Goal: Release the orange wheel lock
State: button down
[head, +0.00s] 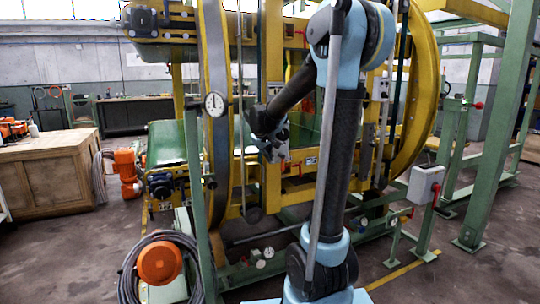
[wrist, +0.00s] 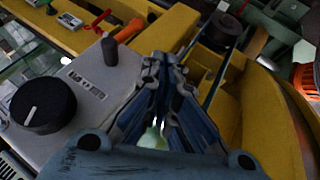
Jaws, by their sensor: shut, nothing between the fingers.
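A small orange handle (wrist: 130,30), which looks like the orange wheel lock, sticks out beside a yellow beam at the top of the wrist view. A red lever lies just left of it. My gripper (wrist: 162,65) is shut and empty, with its fingertips below and right of the orange handle and apart from it in the picture. In the head view my gripper (head: 277,150) is in front of the yellow ring frame (head: 271,185). The orange handle is too small to make out for sure there.
A grey control box with a black knob (wrist: 43,105) and a black peg (wrist: 110,52) is close to the left of my fingers. Yellow frame walls (wrist: 262,120) are close on the right. A red-handled switch box (head: 425,186) stands at the right of the head view.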

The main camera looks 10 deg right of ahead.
aim_at(277, 161)
jog(key=w+d+f, duration=0.1)
jog(key=w+f, duration=0.1)
jog(key=w+d+f, duration=0.2)
jog(key=shift+w+d+f, duration=0.15)
jog(key=shift+d+f, duration=0.05)
jog(key=shift+f, duration=0.2)
jog(key=shift+w+d, duration=0.45)
jog(key=shift+d, duration=0.25)
